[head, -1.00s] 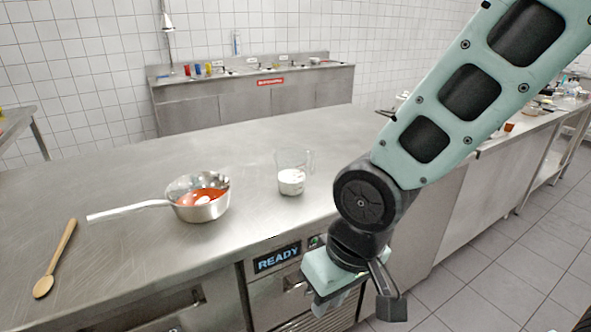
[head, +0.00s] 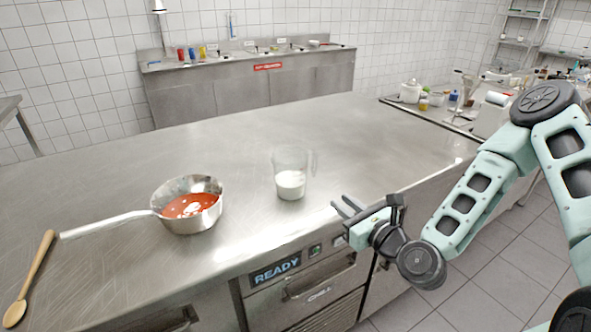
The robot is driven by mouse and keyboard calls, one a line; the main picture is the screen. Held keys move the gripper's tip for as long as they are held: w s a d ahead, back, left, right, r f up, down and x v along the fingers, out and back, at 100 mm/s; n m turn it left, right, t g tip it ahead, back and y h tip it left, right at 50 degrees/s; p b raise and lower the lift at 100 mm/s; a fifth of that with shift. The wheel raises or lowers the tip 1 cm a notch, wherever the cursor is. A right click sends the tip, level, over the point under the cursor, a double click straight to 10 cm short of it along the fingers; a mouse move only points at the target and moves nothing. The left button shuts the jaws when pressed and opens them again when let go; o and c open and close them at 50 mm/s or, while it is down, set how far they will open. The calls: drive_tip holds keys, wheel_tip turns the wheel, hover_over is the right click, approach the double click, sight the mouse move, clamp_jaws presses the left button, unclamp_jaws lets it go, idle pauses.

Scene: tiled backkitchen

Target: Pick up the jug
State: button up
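The jug (head: 291,174) is a clear, see-through vessel with white contents in its lower part. It stands upright on the steel counter in the head view, with its handle on the right side. My gripper (head: 343,208) is to the right of the jug and nearer the counter's front edge. Its two fingers point left toward the jug, spread apart with nothing between them. The gripper is apart from the jug.
A steel saucepan (head: 190,212) with red contents stands left of the jug, its handle pointing left. A wooden spoon (head: 34,280) lies at far left. The steel counter (head: 220,140) is clear behind the jug. Pots and bottles stand at back right.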

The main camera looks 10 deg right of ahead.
drive_tip(key=d+m+h, duration=0.1)
drive_tip(key=d+m, duration=0.1)
drive_tip(key=t, duration=0.1)
approach(313, 174)
drive_tip(key=w+r, duration=0.1)
drive_tip(key=w, duration=0.2)
drive_tip(key=w+r, duration=0.1)
drive_tip(key=shift+w+a+r, duration=0.25)
drive_tip(key=shift+w+r, duration=0.05)
drive_tip(key=shift+f+p+x, duration=0.15)
drive_tip(key=shift+p+x, duration=0.4)
drive_tip(key=shift+x, duration=0.95)
drive_tip(key=shift+f+p+x, duration=0.1)
drive_tip(key=shift+p+x, duration=0.4)
drive_tip(key=shift+x, duration=0.95)
drive_tip(key=shift+a, duration=0.1)
clamp_jaws()
